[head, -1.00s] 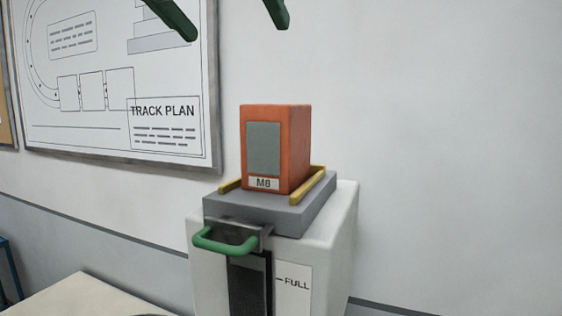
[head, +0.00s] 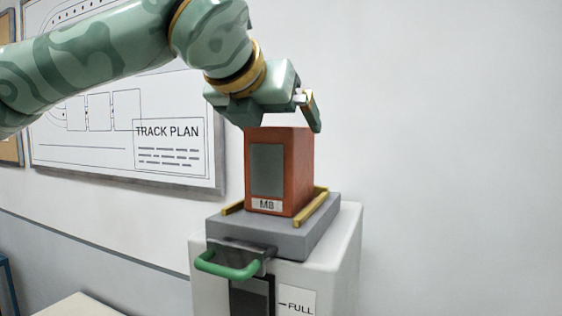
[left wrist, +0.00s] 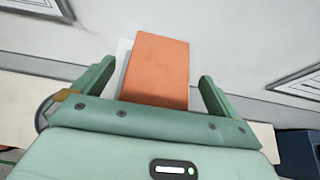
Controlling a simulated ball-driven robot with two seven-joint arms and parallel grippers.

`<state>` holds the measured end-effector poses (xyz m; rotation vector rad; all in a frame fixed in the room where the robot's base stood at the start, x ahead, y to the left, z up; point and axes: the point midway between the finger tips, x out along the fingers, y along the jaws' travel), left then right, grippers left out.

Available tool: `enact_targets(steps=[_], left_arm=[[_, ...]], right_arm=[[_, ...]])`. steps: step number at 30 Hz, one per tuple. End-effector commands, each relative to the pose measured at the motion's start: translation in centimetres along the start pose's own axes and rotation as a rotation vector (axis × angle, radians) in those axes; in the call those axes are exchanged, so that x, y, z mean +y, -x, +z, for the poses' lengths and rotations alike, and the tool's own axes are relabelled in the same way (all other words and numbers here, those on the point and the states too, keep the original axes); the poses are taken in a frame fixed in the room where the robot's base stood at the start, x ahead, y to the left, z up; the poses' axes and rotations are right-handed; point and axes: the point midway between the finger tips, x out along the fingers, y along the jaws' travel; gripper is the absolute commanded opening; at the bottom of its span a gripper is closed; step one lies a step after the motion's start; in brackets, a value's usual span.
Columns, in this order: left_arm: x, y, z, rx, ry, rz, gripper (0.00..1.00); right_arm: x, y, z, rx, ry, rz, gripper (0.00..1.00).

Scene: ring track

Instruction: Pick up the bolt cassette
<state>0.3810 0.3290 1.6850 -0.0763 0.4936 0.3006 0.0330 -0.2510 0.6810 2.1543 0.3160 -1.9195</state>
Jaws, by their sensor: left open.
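The bolt cassette (head: 298,172) is an orange-red block with a grey panel and an "M8" label on its front. It stands upright on a grey plate (head: 262,232) between two yellow rails, on top of a white cabinet. My left gripper (head: 282,122) is open, just above the top of the cassette. In the left wrist view the cassette (left wrist: 157,68) shows between the two spread fingers (left wrist: 155,88), with a gap on each side. I cannot tell whether the fingertips reach below its top. My right gripper is not in view.
The white cabinet (head: 342,262) has a green handle (head: 228,268) at its front and a "FULL" label. A framed track plan (head: 110,165) hangs on the wall behind at the left. A pale table top (head: 70,306) shows at the lower left. The right side is clear.

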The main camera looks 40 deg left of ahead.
Motion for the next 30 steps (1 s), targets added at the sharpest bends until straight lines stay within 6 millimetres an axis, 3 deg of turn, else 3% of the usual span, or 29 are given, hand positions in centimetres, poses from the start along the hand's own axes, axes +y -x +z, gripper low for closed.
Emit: enact_targets(steps=[6,13,14,21,30], left_arm=[[0.0,-2.8,0.1,0.002,0.000,-0.002,0.98],[0.0,-3.0,0.0,-0.001,0.000,-0.001,0.98],[0.0,-3.0,0.0,-0.001,0.000,-0.001,0.93],[0.0,-3.0,0.0,-0.001,0.000,-0.001,0.26],[0.0,-2.9,0.3,0.000,0.001,0.000,0.26]], right_arm=[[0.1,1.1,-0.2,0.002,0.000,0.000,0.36],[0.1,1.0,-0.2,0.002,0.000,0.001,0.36],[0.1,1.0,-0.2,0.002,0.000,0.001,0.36],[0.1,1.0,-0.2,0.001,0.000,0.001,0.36],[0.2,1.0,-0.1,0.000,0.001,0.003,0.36]])
